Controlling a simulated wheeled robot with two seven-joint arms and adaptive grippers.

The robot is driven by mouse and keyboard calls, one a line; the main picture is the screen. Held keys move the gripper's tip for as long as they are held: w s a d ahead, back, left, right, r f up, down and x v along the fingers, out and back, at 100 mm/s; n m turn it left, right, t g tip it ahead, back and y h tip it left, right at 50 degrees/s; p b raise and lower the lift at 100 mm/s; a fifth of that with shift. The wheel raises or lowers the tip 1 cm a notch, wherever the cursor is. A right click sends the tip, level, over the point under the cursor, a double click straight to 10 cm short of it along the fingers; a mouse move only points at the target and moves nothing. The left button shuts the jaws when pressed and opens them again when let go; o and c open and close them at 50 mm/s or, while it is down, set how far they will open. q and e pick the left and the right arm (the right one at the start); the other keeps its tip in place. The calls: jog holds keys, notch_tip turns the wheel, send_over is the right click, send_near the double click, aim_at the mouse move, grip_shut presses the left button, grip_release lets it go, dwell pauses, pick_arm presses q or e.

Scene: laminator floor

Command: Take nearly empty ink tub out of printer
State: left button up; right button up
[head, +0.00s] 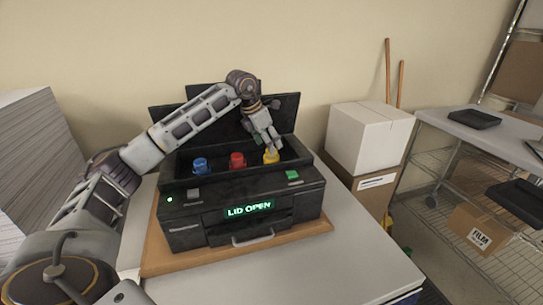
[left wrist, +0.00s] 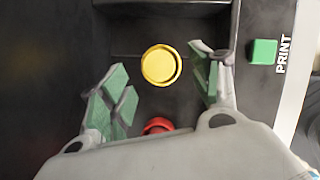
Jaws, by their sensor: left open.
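The black printer (head: 190,213) stands with its lid up, and its display reads "LID OPEN". Three ink tubs sit in a row in its bay: blue (head: 201,166), red (head: 237,160) and yellow (head: 270,157). My left gripper (head: 272,147) is over the yellow tub at the right end of the row. In the left wrist view the yellow tub (left wrist: 161,65) lies just ahead of and between the open green-padded fingers (left wrist: 163,90), with clear gaps on both sides. The red tub (left wrist: 157,125) is partly hidden below the gripper. I cannot tell how full any tub is.
The printer rests on a wooden board (head: 160,262) on a pale table (head: 340,270). A green PRINT button (left wrist: 263,52) is right of the bay. White and brown boxes (head: 367,140) stand right of the table. A wire shelf (head: 430,185) is farther right.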

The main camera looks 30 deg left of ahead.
pick_arm(q)
jog(key=shift+p+x, duration=0.4)
jog(key=shift+x, duration=1.5)
jog(key=shift+a, duration=0.15)
jog(key=shift+s, duration=0.1)
jog(key=c, duration=1.1)
